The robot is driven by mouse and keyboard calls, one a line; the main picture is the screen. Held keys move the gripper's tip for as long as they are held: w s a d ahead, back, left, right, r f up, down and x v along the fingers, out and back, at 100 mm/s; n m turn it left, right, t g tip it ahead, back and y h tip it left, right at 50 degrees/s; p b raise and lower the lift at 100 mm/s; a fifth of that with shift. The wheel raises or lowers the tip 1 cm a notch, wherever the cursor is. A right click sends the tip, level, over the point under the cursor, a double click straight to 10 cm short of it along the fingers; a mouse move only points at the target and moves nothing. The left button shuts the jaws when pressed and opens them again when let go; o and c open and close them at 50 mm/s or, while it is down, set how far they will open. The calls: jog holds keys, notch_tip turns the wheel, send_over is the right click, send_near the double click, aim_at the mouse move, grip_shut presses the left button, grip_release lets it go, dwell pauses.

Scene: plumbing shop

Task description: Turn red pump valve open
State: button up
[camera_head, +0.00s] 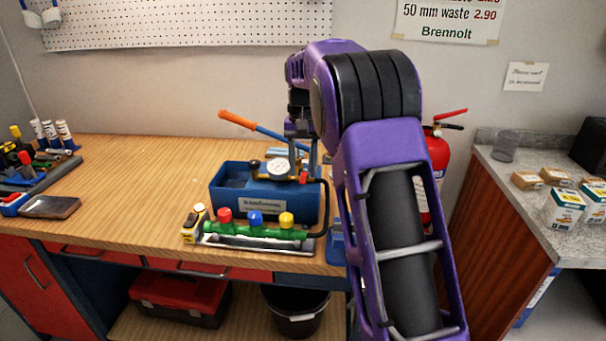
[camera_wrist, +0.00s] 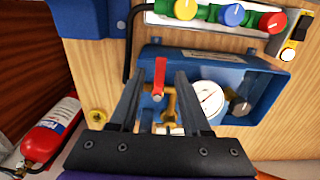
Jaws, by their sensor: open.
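The blue test pump (camera_head: 228,203) stands on the wooden bench, with a white dial gauge (camera_head: 278,167) and an orange-tipped handle (camera_head: 237,119). Its red valve lever (camera_wrist: 160,72) sits on a brass fitting (camera_wrist: 170,103); a small red part of it shows in the head view (camera_head: 304,177). My gripper (camera_wrist: 161,76) is open above the pump. Its two dark fingers lie either side of the red lever, with gaps visible between. The lever points along the fingers, towards the top of the wrist view. I cannot tell how far the fingertips are above it.
A green manifold (camera_head: 237,231) with red, blue and yellow knobs lies in front of the pump. A black hose (camera_head: 326,205) curves at the pump's right. A red extinguisher (camera_head: 437,153) stands behind my arm. The bench's left middle is clear.

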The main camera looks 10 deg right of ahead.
jog(key=shift+f, duration=0.7)
grip_shut()
